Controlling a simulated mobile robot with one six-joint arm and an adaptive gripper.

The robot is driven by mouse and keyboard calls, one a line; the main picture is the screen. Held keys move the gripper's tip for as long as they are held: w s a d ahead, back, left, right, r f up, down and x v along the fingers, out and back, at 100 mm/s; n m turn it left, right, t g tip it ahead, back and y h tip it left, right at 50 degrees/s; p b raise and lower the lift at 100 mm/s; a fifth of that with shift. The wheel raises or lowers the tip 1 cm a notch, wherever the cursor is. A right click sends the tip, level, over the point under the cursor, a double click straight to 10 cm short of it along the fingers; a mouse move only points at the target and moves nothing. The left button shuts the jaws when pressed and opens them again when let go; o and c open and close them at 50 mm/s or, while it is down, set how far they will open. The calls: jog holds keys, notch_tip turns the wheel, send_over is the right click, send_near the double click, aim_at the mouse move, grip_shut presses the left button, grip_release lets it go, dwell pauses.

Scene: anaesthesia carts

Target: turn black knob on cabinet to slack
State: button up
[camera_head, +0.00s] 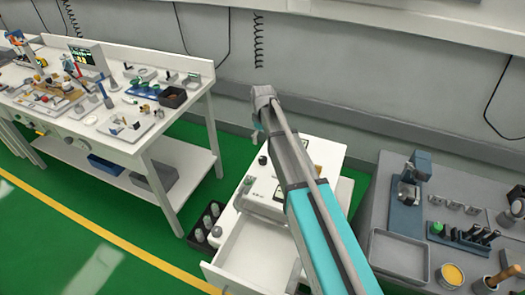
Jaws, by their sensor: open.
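A white cabinet (320,150) stands in the middle of the camera_head view, with a pale drawer (250,257) pulled open at its front. A small dark round piece (262,160) sits at the cabinet's upper left; it looks like the black knob, but it is too small to tell which way it is turned. My teal and grey arm crosses over the cabinet from the lower right and hides much of its top and right side. My gripper cannot be made out; the far end of the visible arm is a grey joint above the cabinet's back edge.
A white workbench (150,145) with tools and bins stands at the left. A black crate of bottles (206,226) is on the floor left of the cabinet. A grey table (367,240) with a tray (398,257) and tools is at the right.

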aim_at(262, 158)
notch_tip(262, 158, up, 2)
jog(key=shift+p, duration=0.6)
jog(key=shift+f, duration=0.25)
notch_tip(262, 158, down, 13)
jog(key=b, duration=1.4)
jog(key=shift+f, duration=0.2)
